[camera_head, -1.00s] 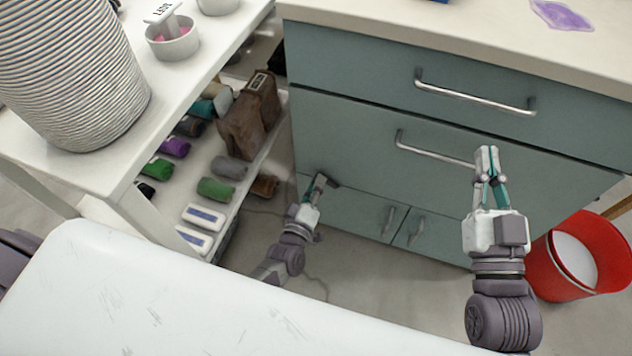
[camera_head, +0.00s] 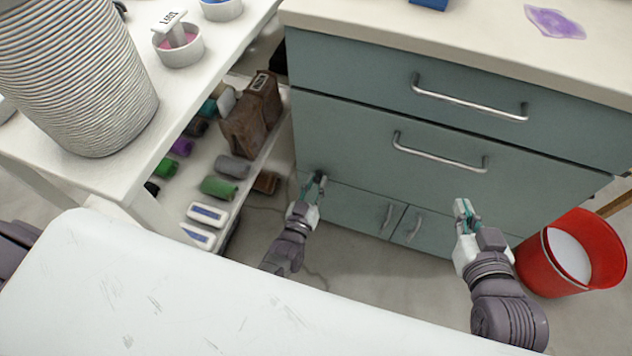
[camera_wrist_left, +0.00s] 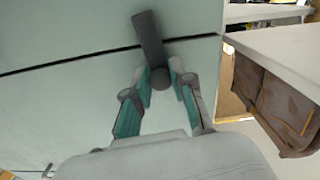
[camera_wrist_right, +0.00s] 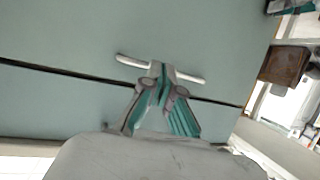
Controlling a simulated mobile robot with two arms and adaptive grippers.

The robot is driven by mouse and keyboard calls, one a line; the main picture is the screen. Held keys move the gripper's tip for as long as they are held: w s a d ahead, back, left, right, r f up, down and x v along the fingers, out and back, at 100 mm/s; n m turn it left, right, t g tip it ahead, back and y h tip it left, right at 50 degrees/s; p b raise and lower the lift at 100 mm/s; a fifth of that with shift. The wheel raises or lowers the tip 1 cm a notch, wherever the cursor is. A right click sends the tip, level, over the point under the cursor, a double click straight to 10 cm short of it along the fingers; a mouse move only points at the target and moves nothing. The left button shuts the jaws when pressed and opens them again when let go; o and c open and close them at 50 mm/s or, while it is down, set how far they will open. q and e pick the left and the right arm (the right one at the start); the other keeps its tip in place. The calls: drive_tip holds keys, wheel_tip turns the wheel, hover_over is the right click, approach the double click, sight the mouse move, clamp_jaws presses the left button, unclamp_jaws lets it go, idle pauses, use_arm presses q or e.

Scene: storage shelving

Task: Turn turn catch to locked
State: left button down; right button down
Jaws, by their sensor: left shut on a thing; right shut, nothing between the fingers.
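The turn catch (camera_wrist_left: 148,38) is a dark grey lever on the teal cabinet front. In the left wrist view it lies across the dark seam between two panels, and its near end is between my fingertips. My left gripper (camera_wrist_left: 160,78) is shut on that end. In the head view the left gripper (camera_head: 314,187) is low at the cabinet's left edge and hides most of the catch. My right gripper (camera_head: 464,209) is shut and empty in front of the cabinet's lower right part. It also shows in the right wrist view (camera_wrist_right: 162,78).
The cabinet has long bar handles (camera_head: 440,155) and small door handles (camera_head: 388,216). A red bucket (camera_head: 545,265) stands right of my right arm. Shelving on the left holds a brown case (camera_head: 245,125) and several rolls. A ribbed basket (camera_head: 80,80) stands on top.

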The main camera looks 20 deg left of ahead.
use_arm(q)
drive_tip(key=shift+m, duration=0.8)
use_arm(e)
drive_tip(key=shift+s+d+f+g, duration=0.15)
drive_tip(key=shift+s+f+g, duration=0.15)
drive_tip(key=shift+f, duration=0.2)
use_arm(q)
drive_tip(key=c, duration=1)
unclamp_jaws()
drive_tip(key=shift+s, duration=0.1)
use_arm(e)
drive_tip(key=shift+d, duration=0.1)
use_arm(q)
drive_tip(key=s, duration=1.1)
drive_tip(key=shift+s+a, duration=0.2)
drive_tip(key=shift+s, duration=0.2)
